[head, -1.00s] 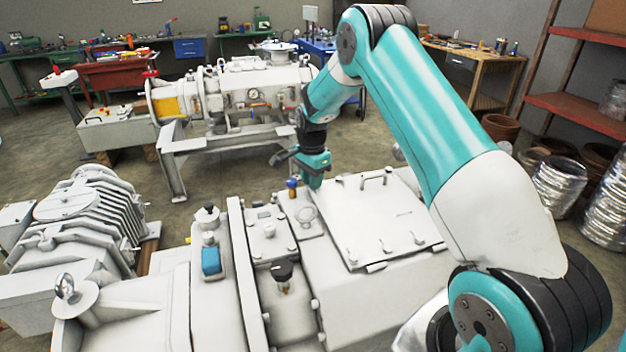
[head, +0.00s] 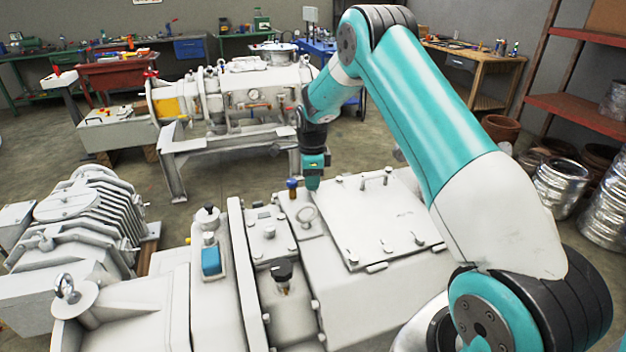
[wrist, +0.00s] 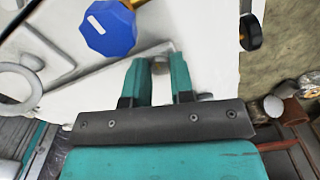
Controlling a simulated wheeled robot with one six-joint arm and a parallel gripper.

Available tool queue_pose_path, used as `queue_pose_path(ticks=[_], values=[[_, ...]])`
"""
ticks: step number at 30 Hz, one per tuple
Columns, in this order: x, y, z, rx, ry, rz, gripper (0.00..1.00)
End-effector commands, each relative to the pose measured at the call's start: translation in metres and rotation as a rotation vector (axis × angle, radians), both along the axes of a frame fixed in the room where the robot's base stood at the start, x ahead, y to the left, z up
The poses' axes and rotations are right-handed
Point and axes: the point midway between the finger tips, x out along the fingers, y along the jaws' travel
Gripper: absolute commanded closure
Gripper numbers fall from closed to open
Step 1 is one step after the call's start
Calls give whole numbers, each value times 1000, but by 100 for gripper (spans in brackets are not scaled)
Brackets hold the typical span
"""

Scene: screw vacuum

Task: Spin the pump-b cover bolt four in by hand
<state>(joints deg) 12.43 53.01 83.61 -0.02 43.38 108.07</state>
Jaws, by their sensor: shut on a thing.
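My gripper (head: 313,183) points down at the far left corner of the white pump's flat cover (head: 385,215) in the head view. In the wrist view my gripper (wrist: 161,68) has its two teal fingers close around a small grey bolt head (wrist: 160,66) and is shut on it. The fingers hide most of this bolt, and I cannot tell how deep it sits. Other cover bolts, such as one at the near edge (head: 383,248), stand along the cover.
A blue knob (wrist: 108,28) on a brass stem stands close to my fingers; it also shows in the head view (head: 292,184). A lifting ring (head: 307,216) is near it. A black knob (wrist: 250,32) is at the right in the wrist view. Another pump (head: 250,85) stands behind.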

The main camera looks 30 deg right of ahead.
Motion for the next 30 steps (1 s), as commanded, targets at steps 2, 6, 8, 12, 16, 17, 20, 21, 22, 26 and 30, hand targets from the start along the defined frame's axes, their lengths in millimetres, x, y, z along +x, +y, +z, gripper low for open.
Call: queue_pose_path(ticks=[2, 6, 8, 12, 16, 17, 20, 21, 22, 26, 30], values=[[-1, -2, 1, -2, 5, -12, 100], [-1, -2, 1, -2, 5, -16, 100], [-1, -2, 1, -2, 5, -16, 100], [-1, -2, 1, -2, 5, -15, 100], [-1, -2, 1, -1, 4, -15, 60], [-1, -1, 1, -1, 4, -14, 53], [-1, 0, 1, -1, 3, -12, 52], [-1, 0, 1, -1, 2, -12, 52], [0, 0, 0, -1, 2, -11, 52], [0, 0, 1, -1, 1, -10, 52], [1, 0, 13, -2, -3, -10, 52]])
